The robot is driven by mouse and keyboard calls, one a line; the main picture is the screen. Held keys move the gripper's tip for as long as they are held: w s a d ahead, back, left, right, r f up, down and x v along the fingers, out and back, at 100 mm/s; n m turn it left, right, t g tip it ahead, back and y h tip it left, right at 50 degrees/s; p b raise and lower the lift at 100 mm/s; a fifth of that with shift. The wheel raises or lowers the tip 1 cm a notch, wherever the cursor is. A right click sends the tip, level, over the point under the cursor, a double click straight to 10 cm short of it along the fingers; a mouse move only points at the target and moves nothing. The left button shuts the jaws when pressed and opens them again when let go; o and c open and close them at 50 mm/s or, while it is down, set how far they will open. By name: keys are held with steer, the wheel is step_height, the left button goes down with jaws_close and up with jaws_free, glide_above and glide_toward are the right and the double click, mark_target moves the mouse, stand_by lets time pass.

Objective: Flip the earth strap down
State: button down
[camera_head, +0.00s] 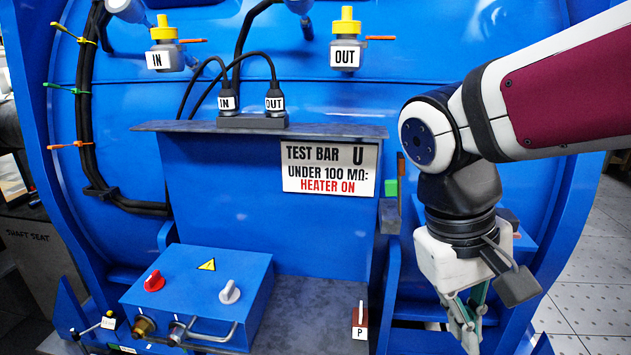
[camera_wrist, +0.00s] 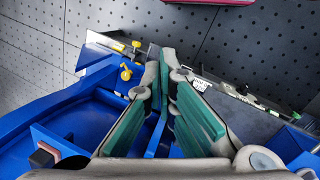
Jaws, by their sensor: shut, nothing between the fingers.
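My gripper (camera_head: 470,342) hangs at the lower right in the head view, fingers pointing down, shut and empty. Its green finger pads also show in the wrist view (camera_wrist: 165,112). No part is clearly marked as the earth strap, so I cannot tell for certain which one it is. A thin brown upright piece (camera_head: 401,168) stands above a green block (camera_head: 391,188) on the right edge of the blue housing, left of my gripper and apart from it. What lies directly behind my gripper and wrist is hidden.
The blue control box (camera_head: 255,290) carries a red knob (camera_head: 154,281) and a white knob (camera_head: 229,292). A tag marked P (camera_head: 359,333) stands on the grey ledge. The test bar sign (camera_head: 329,168) is behind. In the wrist view, a yellow-topped fitting (camera_wrist: 126,74) is near the fingers.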

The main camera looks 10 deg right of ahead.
steer(key=w+r+g+h+p, duration=0.1)
steer(key=w+r+h+p, duration=0.25)
steer(key=w, duration=0.35)
steer(key=n+t+h+p, duration=0.3)
steer(key=t+h+p, duration=0.2)
steer(key=h+p, duration=0.4)
glide_toward(395, 185)
steer(key=s+f, duration=0.4)
steer(key=w+a+n+t+h+p, duration=0.1)
steer(key=w+a+n+t+p, duration=0.1)
steer(key=a+t, duration=0.4)
steer(key=shift+w+a+n+h+p, duration=0.35)
steer(key=shift+w+a+n, duration=0.3)
steer(key=shift+a, duration=0.6)
steer(key=s+d+p+x, duration=0.1)
steer(key=s+p+x, duration=0.1)
steer(key=x, duration=1.1)
steer(key=shift+s+p, duration=0.2)
steer(key=shift+p, duration=0.25)
